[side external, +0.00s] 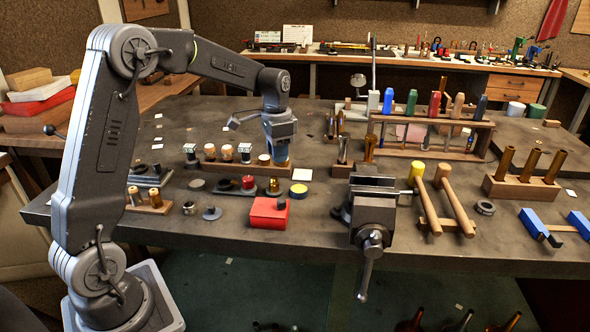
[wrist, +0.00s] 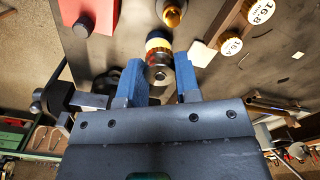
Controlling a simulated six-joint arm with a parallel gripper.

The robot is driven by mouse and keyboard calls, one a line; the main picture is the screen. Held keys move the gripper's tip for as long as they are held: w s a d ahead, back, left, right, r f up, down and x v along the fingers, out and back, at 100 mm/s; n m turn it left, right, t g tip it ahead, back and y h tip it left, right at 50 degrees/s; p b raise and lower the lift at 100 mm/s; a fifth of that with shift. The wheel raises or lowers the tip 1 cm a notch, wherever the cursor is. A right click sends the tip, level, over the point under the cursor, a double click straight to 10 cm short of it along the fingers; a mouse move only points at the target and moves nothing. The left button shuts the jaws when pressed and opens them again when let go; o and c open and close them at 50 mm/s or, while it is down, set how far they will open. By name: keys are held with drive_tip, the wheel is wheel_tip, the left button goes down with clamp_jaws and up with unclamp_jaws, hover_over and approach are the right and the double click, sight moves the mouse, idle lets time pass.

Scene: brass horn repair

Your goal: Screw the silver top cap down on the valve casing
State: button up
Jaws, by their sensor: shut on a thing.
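My gripper (side external: 281,160) points down over the bench, beside the right end of a wooden rack. In the wrist view its two blue fingers (wrist: 160,84) are shut on a small round silver piece, which looks like the silver top cap (wrist: 160,76). The cap is hidden behind the fingers in the side view. I cannot tell for sure which thing is the valve casing. Upright brass tubes (side external: 369,149) stand right of my gripper.
The wooden rack (side external: 225,168) holds several white-topped pieces. A yellow-topped tin (side external: 299,190), a red box (side external: 268,214) and a brass piece (side external: 273,188) lie in front. A vise (side external: 373,207) stands to the right, with mallets (side external: 428,205) beyond. A white card (side external: 302,174) lies near my gripper.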

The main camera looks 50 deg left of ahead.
sight(274, 177)
drive_tip(key=shift+s+a+r, duration=0.1)
drive_tip(key=shift+a, duration=0.95)
drive_tip(key=shift+f, duration=2.4)
drive_tip(key=shift+f, duration=1.3)
drive_tip(key=o, duration=0.4)
drive_tip(key=shift+c, duration=0.2)
drive_tip(key=c, duration=0.4)
drive_tip(key=shift+o, duration=0.2)
drive_tip(key=shift+m, duration=2)
